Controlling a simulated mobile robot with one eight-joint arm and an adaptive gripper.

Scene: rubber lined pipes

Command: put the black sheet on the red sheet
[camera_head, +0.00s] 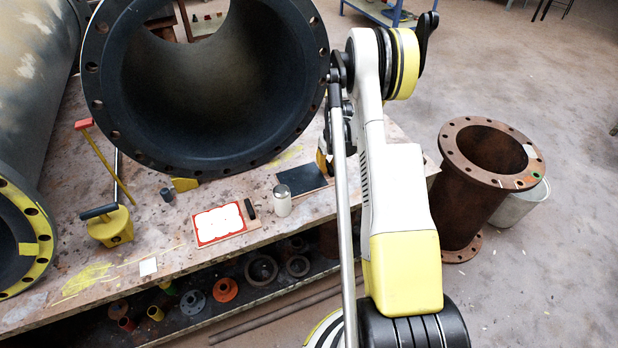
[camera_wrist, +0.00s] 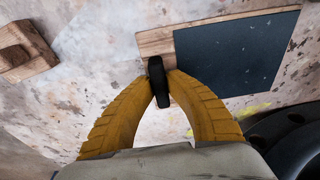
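The black sheet (camera_head: 302,180) is a dark rectangle on a wooden board with a black handle at one end. It lies on the workbench, left of my arm. In the wrist view the sheet (camera_wrist: 235,55) is at upper right, and its handle (camera_wrist: 158,82) is between the yellow fingertips of my gripper (camera_wrist: 159,80), which touch both sides. In the head view my gripper (camera_head: 325,163) is mostly hidden by my arm. The red sheet (camera_head: 203,236), a red-bordered panel with a white middle and its own black handle (camera_head: 250,208), lies on the bench farther left.
A white jar (camera_head: 282,202) stands between the two sheets. A large black-lined pipe (camera_head: 205,85) looms above the bench behind them. A yellow tool (camera_head: 110,228) and a white square (camera_head: 148,266) are at left. A wooden block (camera_wrist: 22,50) shows in the wrist view.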

